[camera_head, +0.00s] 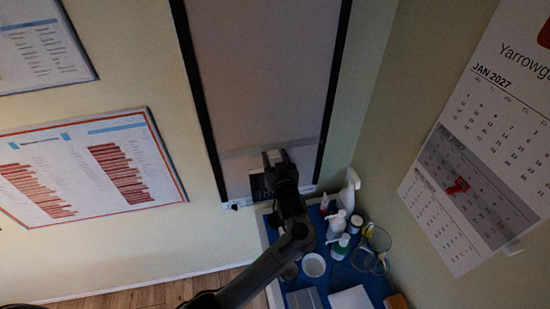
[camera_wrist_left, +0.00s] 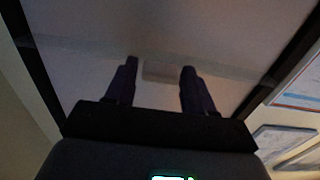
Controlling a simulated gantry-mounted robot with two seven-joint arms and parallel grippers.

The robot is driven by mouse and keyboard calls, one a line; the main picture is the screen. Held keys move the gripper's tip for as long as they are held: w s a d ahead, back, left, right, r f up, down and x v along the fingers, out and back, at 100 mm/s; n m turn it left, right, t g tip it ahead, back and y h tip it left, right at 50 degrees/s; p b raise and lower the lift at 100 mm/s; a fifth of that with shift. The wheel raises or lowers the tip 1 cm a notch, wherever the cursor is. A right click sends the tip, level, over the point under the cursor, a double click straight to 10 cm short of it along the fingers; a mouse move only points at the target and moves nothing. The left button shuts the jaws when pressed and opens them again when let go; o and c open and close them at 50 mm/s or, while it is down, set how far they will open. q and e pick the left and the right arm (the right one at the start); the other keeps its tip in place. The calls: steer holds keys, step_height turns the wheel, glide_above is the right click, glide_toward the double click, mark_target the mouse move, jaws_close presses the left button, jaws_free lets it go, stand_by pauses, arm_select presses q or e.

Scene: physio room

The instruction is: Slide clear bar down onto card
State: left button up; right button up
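The clear bar (camera_head: 237,156) is a faint see-through strip across the lower part of a tall grey panel (camera_head: 262,70) with black side rails. It also crosses the left wrist view (camera_wrist_left: 90,62). A small pale tab (camera_wrist_left: 162,72) shows on it there. My left gripper (camera_head: 275,157) is at the bar, fingers pointing up the panel. In the wrist view its fingers (camera_wrist_left: 159,70) are apart, one on each side of the tab; contact cannot be told. A small dark piece with a pale edge (camera_head: 257,186) shows beside the gripper; I cannot tell if it is the card. My right gripper is not in view.
Below the panel, a blue-topped table (camera_head: 338,272) holds a white spray bottle (camera_head: 349,192), pump bottles (camera_head: 337,223), a white cup (camera_head: 314,265) and glass jars. A calendar (camera_head: 485,140) hangs on the right wall, posters (camera_head: 90,165) on the left.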

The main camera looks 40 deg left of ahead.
arm_select(q)
jaws_close()
step_height(320, 180, down, 10)
steer(key=b, duration=0.6)
steer(key=shift+b, duration=0.35)
steer(key=shift+o, duration=1.7)
jaws_free()
steer(key=shift+d, duration=0.1)
